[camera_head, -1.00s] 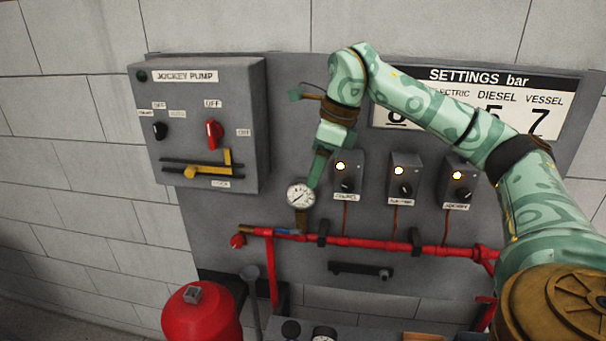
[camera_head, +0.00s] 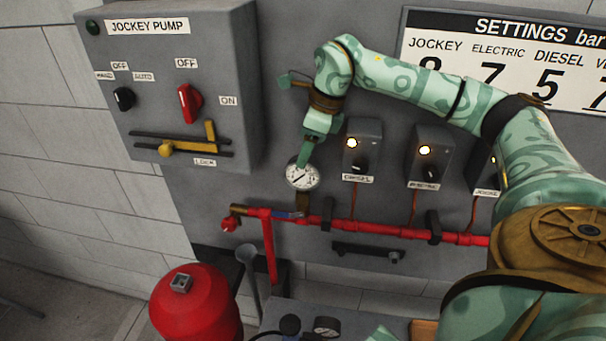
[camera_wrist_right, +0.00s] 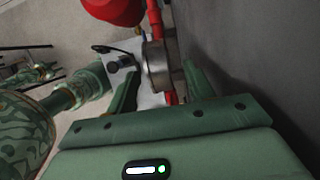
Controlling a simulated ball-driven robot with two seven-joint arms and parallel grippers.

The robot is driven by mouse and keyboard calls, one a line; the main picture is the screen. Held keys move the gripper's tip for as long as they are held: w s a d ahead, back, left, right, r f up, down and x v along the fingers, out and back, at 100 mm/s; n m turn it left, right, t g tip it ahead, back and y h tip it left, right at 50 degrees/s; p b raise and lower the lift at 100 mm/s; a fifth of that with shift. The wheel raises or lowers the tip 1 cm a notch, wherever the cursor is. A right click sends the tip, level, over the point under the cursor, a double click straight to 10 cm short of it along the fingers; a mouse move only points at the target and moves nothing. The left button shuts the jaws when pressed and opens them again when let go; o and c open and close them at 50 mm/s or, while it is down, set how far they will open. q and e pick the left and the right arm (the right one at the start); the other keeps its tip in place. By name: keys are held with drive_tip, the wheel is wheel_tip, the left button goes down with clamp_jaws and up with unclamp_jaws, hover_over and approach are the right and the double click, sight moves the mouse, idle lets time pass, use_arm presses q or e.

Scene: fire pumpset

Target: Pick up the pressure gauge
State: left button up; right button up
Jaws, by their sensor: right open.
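The pressure gauge (camera_head: 302,174) has a round white dial and stands upright on a brass stem above the red pipe, in front of the grey panel. My right gripper (camera_head: 307,157) reaches down to it from above in the head view. In the right wrist view the gauge's metal case (camera_wrist_right: 156,66) lies between the two green fingers of the right gripper (camera_wrist_right: 161,86), which are open. Whether either finger touches the case I cannot tell. A green patterned part of mine shows at the left of the wrist view, but I cannot make out my left gripper.
The red pipe (camera_head: 380,231) runs below the gauge, with a blue-handled valve (camera_head: 286,214) close by. A switch box (camera_head: 362,150) is just right of the gripper. The jockey pump cabinet (camera_head: 180,90) is left. A second gauge (camera_head: 326,326) lies low, near a red tank (camera_head: 195,308).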

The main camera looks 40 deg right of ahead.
sight(303, 180)
drive_tip(key=x, duration=0.6)
drive_tip(key=shift+s+f+p, duration=0.2)
drive_tip(key=shift+s+p, duration=0.05)
drive_tip(key=shift+p, duration=0.15)
drive_tip(key=c, duration=1.1)
clamp_jaws()
drive_tip(key=shift+r, duration=0.15)
